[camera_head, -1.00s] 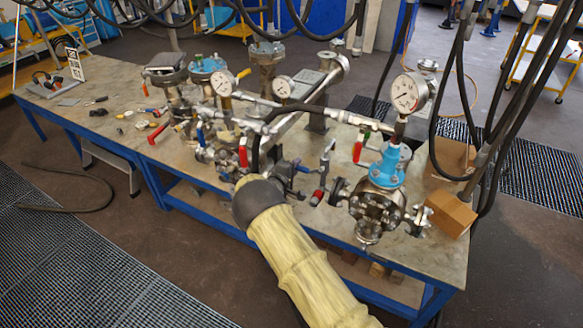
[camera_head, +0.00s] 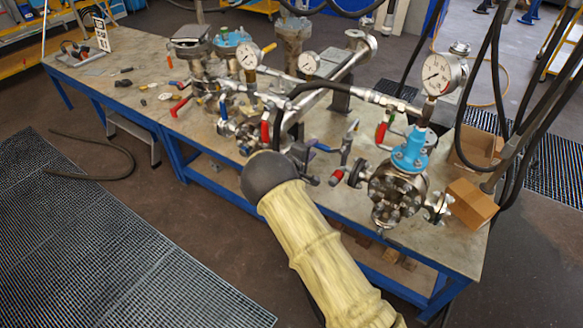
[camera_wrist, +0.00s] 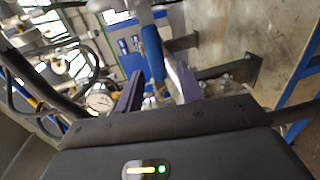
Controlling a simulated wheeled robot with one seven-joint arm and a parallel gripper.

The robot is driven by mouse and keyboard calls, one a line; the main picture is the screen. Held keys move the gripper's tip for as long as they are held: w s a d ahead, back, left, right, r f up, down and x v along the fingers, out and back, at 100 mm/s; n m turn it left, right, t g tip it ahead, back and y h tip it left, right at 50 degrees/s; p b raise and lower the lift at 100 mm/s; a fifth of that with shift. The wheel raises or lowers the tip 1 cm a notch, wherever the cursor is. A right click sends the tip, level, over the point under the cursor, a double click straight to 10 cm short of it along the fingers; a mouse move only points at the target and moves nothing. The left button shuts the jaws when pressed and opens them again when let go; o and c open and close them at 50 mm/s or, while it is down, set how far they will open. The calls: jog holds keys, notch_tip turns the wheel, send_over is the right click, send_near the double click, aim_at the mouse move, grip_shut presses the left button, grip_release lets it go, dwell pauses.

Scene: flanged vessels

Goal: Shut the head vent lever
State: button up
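On the bench, a flanged vessel with a light-blue top (camera_head: 410,150) and a pressure gauge (camera_head: 438,74) stands right of my gripper (camera_head: 308,152). A red-handled lever (camera_head: 381,132) is on the pipe beside it. I cannot tell which lever is the head vent lever.
Other vessels with gauges, pipes and a black hose crowd the bench left of and behind my gripper. Cardboard boxes (camera_head: 471,204) sit at the bench's right end. Black cables hang at the right. Loose tools lie on the left of the bench (camera_head: 140,62).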

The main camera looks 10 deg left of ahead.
jog(key=b+v, duration=0.2)
jog(key=v, duration=1.1)
jog(key=shift+s+a+b, duration=0.15)
jog(key=shift+s+b, duration=0.1)
jog(key=shift+b, duration=0.1)
jog(key=shift+r, duration=0.1)
jog(key=d+r+m+g+y, duration=0.4)
jog(key=d+m+g+y, duration=0.15)
jog(key=d, duration=0.65)
jog(key=s+d+m+g, duration=0.2)
jog(key=s+d, duration=0.3)
jog(key=s, duration=0.3)
jog(key=s+d+r+m+g, duration=0.1)
jog(key=s+d+m+g, duration=0.1)
jog(key=s+d, duration=0.3)
jog(key=s+d+m+g, duration=0.2)
jog(key=s+d+m, duration=0.2)
jog(key=s, duration=0.8)
jog(key=shift+d+r+y, duration=0.35)
jog(key=shift+d+r, duration=0.05)
jog(key=shift+d, duration=0.4)
jog(key=shift+g, duration=0.25)
